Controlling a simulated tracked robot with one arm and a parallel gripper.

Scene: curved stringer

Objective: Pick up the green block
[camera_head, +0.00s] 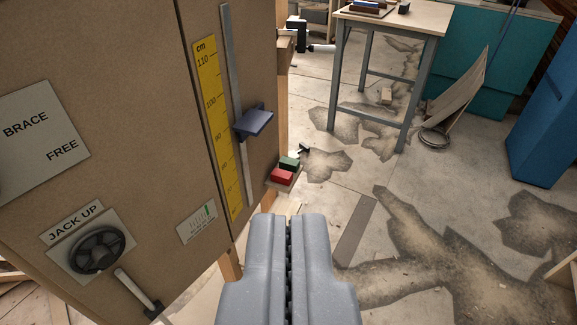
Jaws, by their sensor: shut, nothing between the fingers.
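A small green block (289,163) sits beside a red block (283,176) on a small wooden ledge (290,186) at the right edge of the tall brown panel. My gripper (288,220) is in the lower middle of the view, with its two grey fingers shut together and nothing between them. The green block lies farther off, just above the fingertips in the picture, and the gripper does not touch it. The red block partly hides the green block's near side.
The brown panel (110,120) carries a yellow ruler (214,110), a blue slider (254,122) and a handwheel (97,250). A table (400,22) stands at the back, with a blue cabinet (548,125) at right. The floor at right is mostly open, with dark patches.

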